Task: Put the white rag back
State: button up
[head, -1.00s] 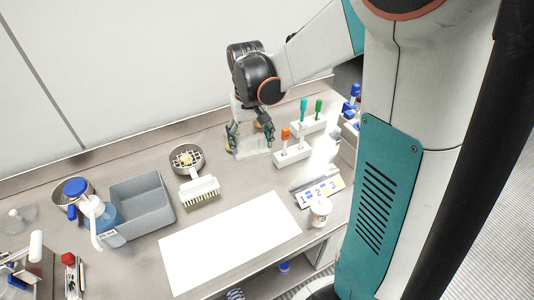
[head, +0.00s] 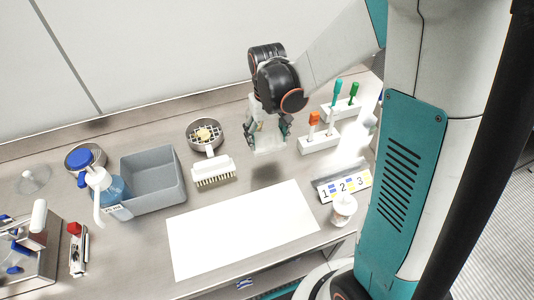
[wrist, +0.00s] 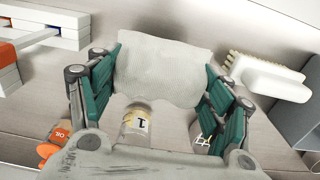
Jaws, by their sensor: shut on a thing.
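The white rag (wrist: 165,70) is a pale, textured cloth between the two green fingers of my gripper (wrist: 160,85) in the wrist view. The fingers press on its left and right sides. In the head view my gripper (head: 267,130) holds the rag (head: 270,145) above the back of the table, between the brush and the test-tube-like racks. A dark shadow lies on the table below it, apart from the rag. A clear jar labelled "1" (wrist: 136,120) shows below the rag in the wrist view; the head view does not clearly show it.
A white brush (head: 213,172) and a grey bin (head: 152,180) lie left of my gripper. A white rack (head: 320,142) with an orange-topped tool stands right. A white mat (head: 243,230), a numbered holder (head: 345,186) and a white cup (head: 343,210) are in front.

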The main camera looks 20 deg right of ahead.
aim_at(267, 159)
jog(key=shift+f+b, duration=1)
jog(key=shift+f, duration=2.5)
jog(key=shift+f, duration=0.25)
jog(key=o, duration=1.1)
jog(key=shift+r, duration=0.1)
